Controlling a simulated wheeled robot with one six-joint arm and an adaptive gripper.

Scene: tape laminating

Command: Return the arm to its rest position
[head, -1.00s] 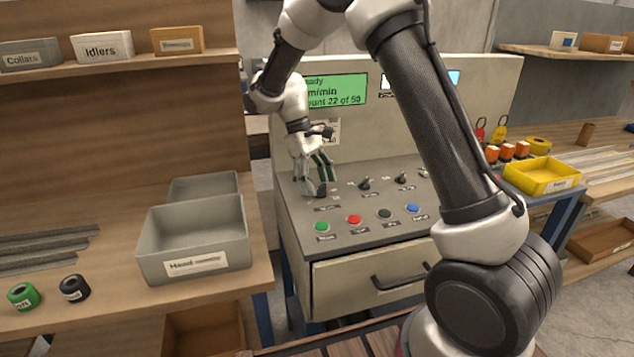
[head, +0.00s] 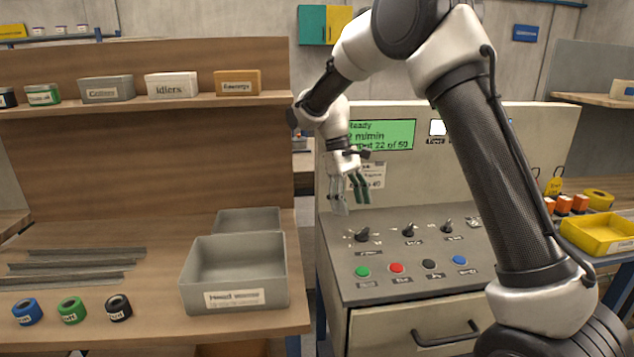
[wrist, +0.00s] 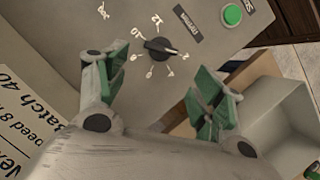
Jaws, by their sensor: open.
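My gripper (head: 349,198) hangs in the air above the left end of the control panel (head: 410,288), with green pads on its fingers. It is open and empty. In the wrist view the fingers of my gripper (wrist: 165,95) are spread wide. A black rotary knob (wrist: 160,49) with a numbered dial shows beyond and between them, apart from the fingers. The same knob (head: 362,235) is the leftmost on the panel in the head view, below my gripper. My arm arches across the right of the head view and hides part of the machine.
A green screen (head: 385,134) reads Ready and a count of 22 of 50. Several coloured buttons line the panel front. A grey bin (head: 235,279) stands on the wooden bench at left, near tape rolls (head: 71,310). A yellow tray (head: 603,232) sits at right.

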